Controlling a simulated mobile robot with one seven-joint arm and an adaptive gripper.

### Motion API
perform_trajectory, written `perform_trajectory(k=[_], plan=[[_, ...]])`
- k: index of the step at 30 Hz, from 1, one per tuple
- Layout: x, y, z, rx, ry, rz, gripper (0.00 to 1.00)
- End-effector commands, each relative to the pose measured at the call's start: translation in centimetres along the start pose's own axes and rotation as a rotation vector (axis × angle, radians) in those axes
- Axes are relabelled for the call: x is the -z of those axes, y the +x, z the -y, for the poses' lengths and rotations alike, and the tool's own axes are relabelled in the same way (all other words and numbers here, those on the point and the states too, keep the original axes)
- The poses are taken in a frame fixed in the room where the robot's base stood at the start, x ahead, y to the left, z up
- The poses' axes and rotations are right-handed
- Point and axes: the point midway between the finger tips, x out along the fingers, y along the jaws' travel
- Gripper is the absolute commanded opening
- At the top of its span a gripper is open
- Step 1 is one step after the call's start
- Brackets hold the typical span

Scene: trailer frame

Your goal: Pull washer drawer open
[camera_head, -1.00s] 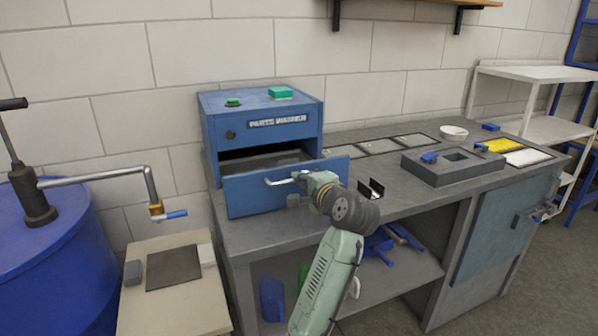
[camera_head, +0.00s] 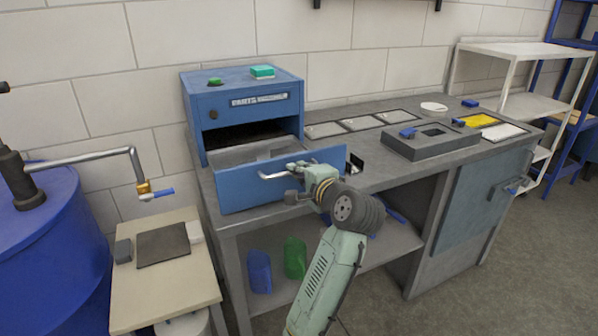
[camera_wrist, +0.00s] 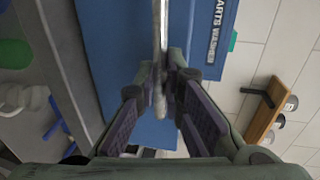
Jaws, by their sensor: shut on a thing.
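The blue parts washer (camera_head: 240,104) stands on the grey bench against the wall. Its drawer (camera_head: 236,190) is pulled well out, and its grey inside shows behind the blue front. A silver bar handle (camera_head: 272,176) runs across the drawer front; it also shows in the wrist view (camera_wrist: 160,40). My gripper (camera_head: 296,180) is at the right part of the handle. In the wrist view my gripper's fingers (camera_wrist: 165,85) close around the bar.
The grey bench (camera_head: 385,172) carries a grey block fixture (camera_head: 432,146) and trays to the right. A blue drum (camera_head: 50,240) and a small table (camera_head: 192,268) stand at left. Blue and green jugs (camera_head: 295,257) sit on the shelf below the drawer.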

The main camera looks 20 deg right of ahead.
Motion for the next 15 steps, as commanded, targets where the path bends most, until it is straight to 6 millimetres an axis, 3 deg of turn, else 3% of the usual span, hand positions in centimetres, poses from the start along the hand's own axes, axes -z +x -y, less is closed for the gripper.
perform_trajectory(k=[10,15], plan=[[0.03,0.01,0.0,0.0,0.0,-0.001,0.29],[0.02,0.02,0.01,0.0,0.0,0.0,0.29]])
